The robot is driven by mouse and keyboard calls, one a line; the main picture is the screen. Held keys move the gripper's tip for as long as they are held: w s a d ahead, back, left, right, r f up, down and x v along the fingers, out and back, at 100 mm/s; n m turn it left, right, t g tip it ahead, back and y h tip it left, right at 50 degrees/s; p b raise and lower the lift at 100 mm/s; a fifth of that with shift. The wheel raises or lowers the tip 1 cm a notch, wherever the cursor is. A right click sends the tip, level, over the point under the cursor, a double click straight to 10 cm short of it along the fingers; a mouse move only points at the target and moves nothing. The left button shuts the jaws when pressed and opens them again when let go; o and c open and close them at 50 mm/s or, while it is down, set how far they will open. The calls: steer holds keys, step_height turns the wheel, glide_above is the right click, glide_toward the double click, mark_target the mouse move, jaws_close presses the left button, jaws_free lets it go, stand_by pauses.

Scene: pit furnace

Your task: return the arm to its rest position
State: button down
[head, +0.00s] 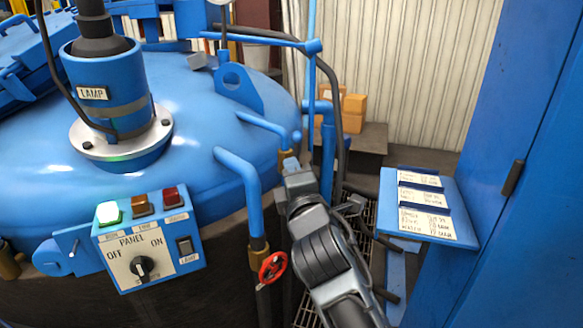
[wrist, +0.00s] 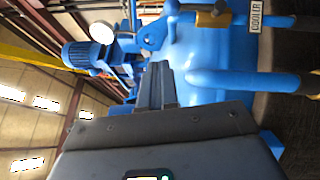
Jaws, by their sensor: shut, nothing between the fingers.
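My gripper (wrist: 158,68) shows in the wrist view with its two fingers together and nothing between them. The wrist view is turned on its side and shows blue pipes and the blue furnace lid beyond the fingers. In the head view my grey arm reaches up from the bottom edge, right of the control panel (head: 148,240). Its far end is beside the blue pipes at the lid's right edge. I cannot tell there whether it touches them.
The blue furnace lid (head: 200,110) with a lamp housing (head: 108,85) fills the left. A red handwheel (head: 272,267) is close left of my arm. A blue shelf with labels (head: 455,222) and a blue cabinet (head: 530,170) stand on the right. Orange boxes (head: 353,112) are behind.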

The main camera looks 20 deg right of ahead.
steer(key=s+f+m+g+y, duration=0.1)
steer(key=s+f+m, duration=0.2)
steer(key=s+f, duration=0.45)
steer(key=s+d+f+m+g, duration=0.15)
steer(key=s+f, duration=0.25)
steer(key=s, duration=0.6)
steer(key=s+a+f+m+y, duration=0.1)
steer(key=s+f+m, duration=0.4)
steer(key=s, duration=0.4)
steer(key=s+d+r+m, duration=0.1)
steer(key=s+m, duration=0.2)
steer(key=s, duration=0.5)
steer(key=s+d+r+m+g, duration=0.1)
steer(key=s+r+m, duration=0.1)
steer(key=s, duration=0.7)
steer(key=s+d+r+m, duration=0.1)
steer(key=s+m, duration=0.3)
steer(key=s, duration=0.4)
steer(key=shift+s+d+r+g, duration=0.25)
steer(key=shift+d+r+g, duration=0.15)
steer(key=shift+d, duration=0.15)
